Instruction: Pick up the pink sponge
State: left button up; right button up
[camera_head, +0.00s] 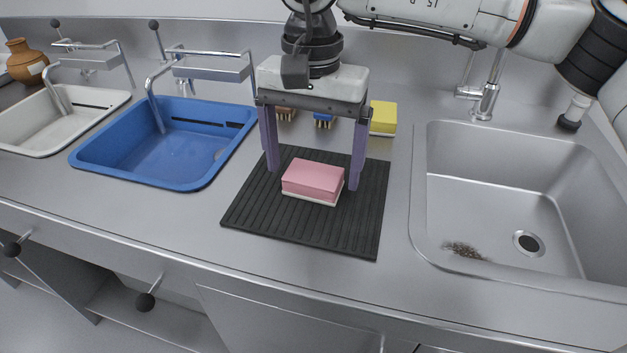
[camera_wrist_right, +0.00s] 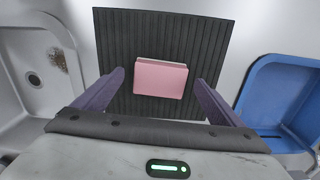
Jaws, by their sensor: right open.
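The pink sponge (camera_head: 313,180) has a pale underside and lies flat on the black ribbed mat (camera_head: 345,235). It also shows in the right wrist view (camera_wrist_right: 161,78), on the mat there. My right gripper (camera_head: 314,180) is open, with its purple fingers pointing down, one on each side of the sponge. A clear gap shows between each finger and the sponge. In the right wrist view the fingers (camera_wrist_right: 158,82) are spread wider than the sponge, with nothing between them touching. My left gripper is not in view.
A yellow sponge (camera_head: 383,117) and two small brushes, one brown (camera_head: 286,113) and one blue (camera_head: 323,120), stand behind the mat. A steel sink (camera_head: 505,170) with dirt lies right; a blue basin (camera_head: 170,150) and white basin (camera_head: 60,118) lie left. A brown jug (camera_head: 27,62) stands far left.

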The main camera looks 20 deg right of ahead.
aim_at(313, 175)
jog(key=shift+f, duration=0.65)
jog(key=c, duration=1.1)
notch_tip(313, 175, up, 10)
jog(key=shift+p, duration=0.6)
jog(key=o, duration=0.4)
jog(key=c, duration=0.3)
